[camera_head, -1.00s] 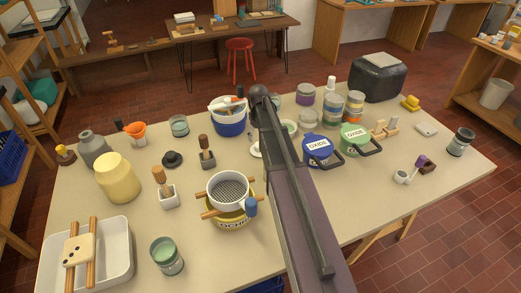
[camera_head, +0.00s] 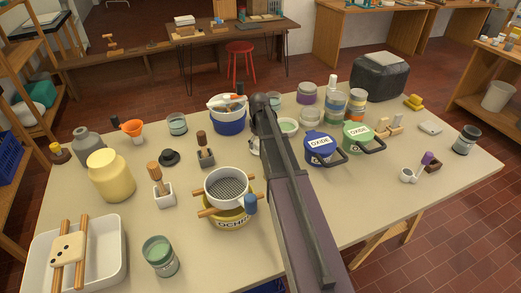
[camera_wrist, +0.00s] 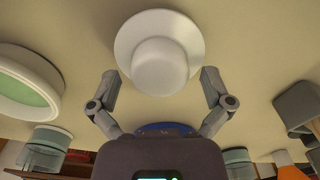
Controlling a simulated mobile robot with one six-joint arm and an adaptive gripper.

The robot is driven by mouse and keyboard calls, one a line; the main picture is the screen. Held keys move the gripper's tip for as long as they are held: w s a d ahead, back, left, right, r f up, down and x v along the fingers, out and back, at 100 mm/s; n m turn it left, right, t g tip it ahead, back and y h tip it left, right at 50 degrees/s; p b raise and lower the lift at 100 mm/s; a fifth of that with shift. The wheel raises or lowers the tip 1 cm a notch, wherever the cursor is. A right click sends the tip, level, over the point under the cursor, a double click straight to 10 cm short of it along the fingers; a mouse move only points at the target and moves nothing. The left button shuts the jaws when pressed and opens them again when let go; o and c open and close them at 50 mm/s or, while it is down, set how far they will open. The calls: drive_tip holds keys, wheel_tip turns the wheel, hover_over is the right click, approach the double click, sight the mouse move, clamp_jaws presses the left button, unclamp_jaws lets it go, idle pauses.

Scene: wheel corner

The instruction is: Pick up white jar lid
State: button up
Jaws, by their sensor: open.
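The white jar lid (camera_wrist: 160,62) is a round disc with a raised knob, lying on the table in the wrist view. My gripper (camera_wrist: 158,76) is open, with one finger on each side of the lid's near half. The fingers look apart from it and nothing is held. In the head view only a sliver of the lid (camera_head: 252,146) shows left of my arm, which hides the rest and my fingers.
A white bowl with a green inside (camera_wrist: 22,92) stands left of the lid in the wrist view. The blue tub (camera_head: 229,123) is behind it in the head view. Blue (camera_head: 319,149) and green (camera_head: 357,138) oxide pots stand to the right.

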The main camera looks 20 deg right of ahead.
idle(0.5)
drive_tip(key=c, duration=1.1)
drive_tip(key=shift+r, duration=0.15)
wheel_tip(320, 180, up, 10)
drive_tip(key=p, duration=1)
wheel_tip(320, 180, up, 14)
drive_tip(key=p, duration=1.4)
drive_tip(key=shift+a, duration=0.15)
